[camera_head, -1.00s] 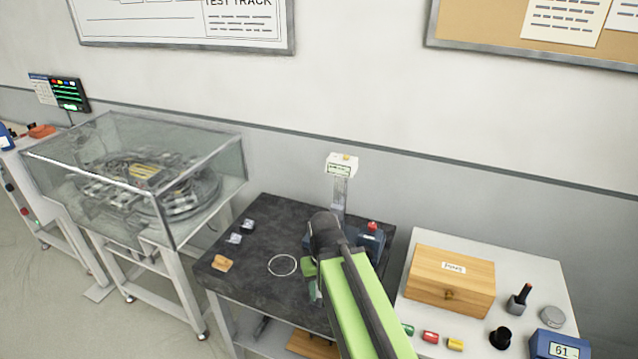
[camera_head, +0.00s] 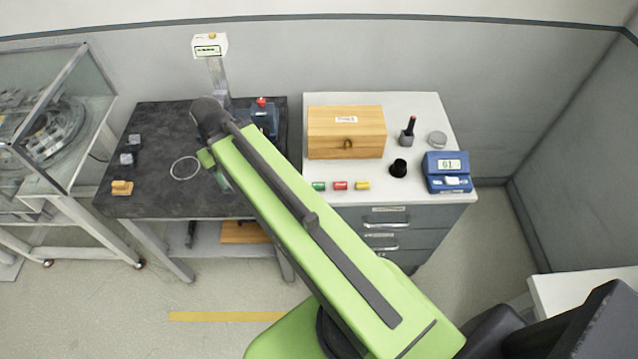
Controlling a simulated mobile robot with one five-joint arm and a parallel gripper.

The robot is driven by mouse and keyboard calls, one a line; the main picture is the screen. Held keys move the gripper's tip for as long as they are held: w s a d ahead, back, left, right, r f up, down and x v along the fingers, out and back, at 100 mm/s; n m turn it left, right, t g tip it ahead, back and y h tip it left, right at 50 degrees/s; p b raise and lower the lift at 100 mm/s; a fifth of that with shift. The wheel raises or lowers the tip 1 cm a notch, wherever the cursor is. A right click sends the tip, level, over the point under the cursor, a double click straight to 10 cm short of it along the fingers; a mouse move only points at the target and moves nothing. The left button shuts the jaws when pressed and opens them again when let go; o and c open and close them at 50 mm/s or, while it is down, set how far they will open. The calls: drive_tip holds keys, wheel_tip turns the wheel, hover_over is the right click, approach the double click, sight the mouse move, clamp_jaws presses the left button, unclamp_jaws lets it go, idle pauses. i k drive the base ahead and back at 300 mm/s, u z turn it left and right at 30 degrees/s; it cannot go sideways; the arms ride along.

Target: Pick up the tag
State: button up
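I cannot make out which thing is the tag. Three small pieces, green (camera_head: 319,186), red (camera_head: 341,185) and yellow (camera_head: 362,185), lie in a row at the front edge of the white-topped cabinet, right of my arm. A wooden box (camera_head: 346,143) with a small white label stands shut behind them. My gripper (camera_head: 223,181) is mostly hidden under the end of my green arm, above the dark table. Its fingers are too small and covered to tell open from shut.
The dark table (camera_head: 160,190) bears a white ring outline, small grey blocks, an orange-tan block (camera_head: 122,188) and a blue device with a red knob (camera_head: 264,118). A black stamp (camera_head: 408,130), black cup (camera_head: 398,168) and blue meter (camera_head: 447,172) stand on the cabinet. A glass-cased machine is left.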

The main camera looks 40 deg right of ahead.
sight(318, 186)
drive_tip(key=u, duration=0.15)
drive_tip(key=k, duration=0.45)
drive_tip(key=u, duration=1.05)
